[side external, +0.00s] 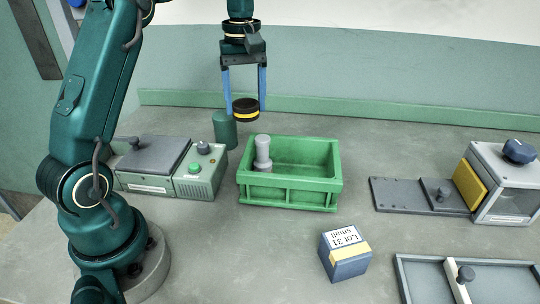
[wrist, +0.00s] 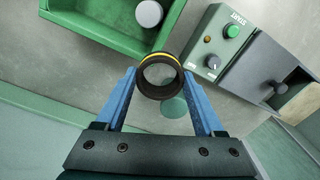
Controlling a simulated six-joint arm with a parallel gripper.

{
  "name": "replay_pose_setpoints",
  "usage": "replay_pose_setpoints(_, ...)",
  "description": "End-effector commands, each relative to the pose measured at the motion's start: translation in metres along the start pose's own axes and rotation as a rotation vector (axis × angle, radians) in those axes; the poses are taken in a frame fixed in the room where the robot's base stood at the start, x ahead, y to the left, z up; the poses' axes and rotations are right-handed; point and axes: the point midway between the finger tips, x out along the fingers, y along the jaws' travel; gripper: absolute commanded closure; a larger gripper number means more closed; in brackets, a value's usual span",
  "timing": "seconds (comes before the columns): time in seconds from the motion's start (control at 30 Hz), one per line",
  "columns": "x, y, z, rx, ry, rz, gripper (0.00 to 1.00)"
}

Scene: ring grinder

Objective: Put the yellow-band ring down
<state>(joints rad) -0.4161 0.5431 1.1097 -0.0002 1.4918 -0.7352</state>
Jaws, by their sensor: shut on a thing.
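The yellow-band ring (side external: 245,110) is dark with a yellow stripe around it. It is held between the blue fingers of my gripper (side external: 246,106), which is shut on it and points down. The ring is in the air, behind the green crate in the side view. The wrist view shows the ring (wrist: 160,76) between the fingertips, with its open bore facing the camera. A dark green cylinder (side external: 225,130) stands on the table just left of and below the ring; its top (wrist: 174,107) shows partly behind the ring in the wrist view.
The green crate (side external: 290,190) holds a grey stepped peg (side external: 263,152). Left of it is a control box (side external: 202,172) with a green button, beside a grey lidded unit (side external: 153,160). A blue labelled box (side external: 345,255), a grey machine (side external: 505,185) and a tray (side external: 420,280) stand right.

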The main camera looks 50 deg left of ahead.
Motion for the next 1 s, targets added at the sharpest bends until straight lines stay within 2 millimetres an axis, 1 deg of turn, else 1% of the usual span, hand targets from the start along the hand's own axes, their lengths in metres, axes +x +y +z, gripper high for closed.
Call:
replay_pose_setpoints(0.03, 0.004, -0.011, -0.026, -0.092, 0.000, 0.000, 1.00)
replay_pose_setpoints(0.07, 0.006, -0.018, -0.039, -0.142, -0.002, -0.001, 1.00)
replay_pose_setpoints(0.1, 0.009, -0.028, -0.056, -0.207, -0.001, 0.000, 1.00)
replay_pose_setpoints(0.17, 0.015, -0.046, -0.080, -0.302, -0.002, -0.001, 1.00)
replay_pose_setpoints(0.2, 0.019, -0.059, -0.095, -0.363, -0.001, 0.000, 1.00)
replay_pose_setpoints(0.27, 0.026, -0.080, -0.114, -0.445, -0.002, 0.000, 1.00)
replay_pose_setpoints(0.3, 0.030, -0.095, -0.125, -0.495, -0.002, 0.000, 1.00)
replay_pose_setpoints(0.4, 0.041, -0.127, -0.145, -0.594, -0.002, 0.001, 1.00)
replay_pose_setpoints(0.5, 0.052, -0.152, -0.155, -0.663, -0.002, 0.001, 1.00)
replay_pose_setpoints(0.7, 0.065, -0.171, -0.157, -0.712, 0.000, 0.002, 1.00)
replay_pose_setpoints(0.9, 0.093, -0.173, -0.157, -0.716, -0.002, 0.001, 1.00)
replay_pose_setpoints(1.0, 0.102, -0.172, -0.158, -0.715, 0.000, 0.002, 1.00)
